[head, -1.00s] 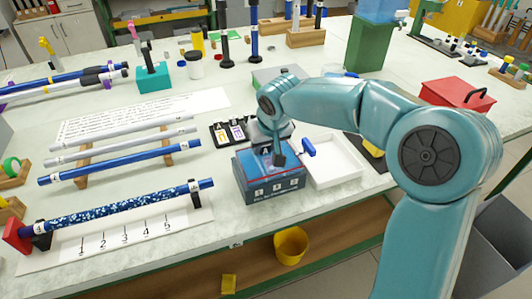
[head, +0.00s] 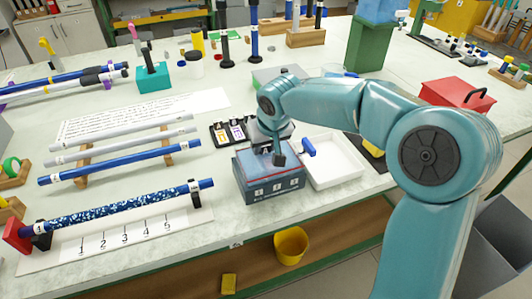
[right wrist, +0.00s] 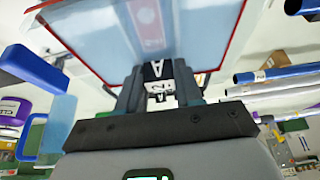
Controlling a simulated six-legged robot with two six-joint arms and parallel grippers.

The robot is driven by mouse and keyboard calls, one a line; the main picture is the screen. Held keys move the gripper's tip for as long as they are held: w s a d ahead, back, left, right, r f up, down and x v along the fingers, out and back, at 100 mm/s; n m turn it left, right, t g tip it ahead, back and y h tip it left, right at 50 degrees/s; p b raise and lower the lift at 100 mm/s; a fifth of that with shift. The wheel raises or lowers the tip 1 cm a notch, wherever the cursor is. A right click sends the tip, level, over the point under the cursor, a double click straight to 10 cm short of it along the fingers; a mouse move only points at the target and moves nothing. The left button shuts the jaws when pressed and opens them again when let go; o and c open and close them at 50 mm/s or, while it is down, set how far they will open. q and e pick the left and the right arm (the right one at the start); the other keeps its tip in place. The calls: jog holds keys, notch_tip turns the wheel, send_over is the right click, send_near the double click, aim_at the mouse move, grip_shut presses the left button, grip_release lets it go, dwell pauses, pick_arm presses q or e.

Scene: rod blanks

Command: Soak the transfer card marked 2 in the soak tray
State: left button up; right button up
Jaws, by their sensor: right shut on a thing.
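My right gripper (right wrist: 157,85) is shut on a small piece with a white, dark-marked tag, apparently the transfer card (right wrist: 156,69); its number cannot be read surely. In the head view my right gripper (head: 271,153) is over the back of a dark blue-grey box, apparently the soak tray (head: 273,188), with several numbered marks on its front. In the right wrist view the tray's red-edged, pale blue top (right wrist: 210,30) lies just ahead of the fingers. How deep the card sits is hidden. My left gripper is not in view.
A black holder (head: 230,144) with cards stands left of the tray. A white open tray (head: 338,163) and a blue-handled tool (head: 308,147) are on its right. Blue and white rods (head: 120,162) lie to the left. A yellow bucket (head: 291,246) is below the table edge.

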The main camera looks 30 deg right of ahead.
jog(key=shift+s+a+f, duration=0.1)
jog(key=shift+s+f, duration=0.15)
jog(key=shift+f, duration=0.25)
jog(key=shift+w+r+p, duration=0.1)
jog(key=shift+r+p, duration=0.35)
jog(key=shift+p, duration=0.05)
notch_tip(320, 180, up, 4)
jog(key=shift+f+p, duration=0.2)
jog(key=shift+p, duration=1)
jog(key=shift+w+r+p, duration=0.15)
jog(key=shift+r+p, duration=0.4)
jog(key=shift+r, duration=0.5)
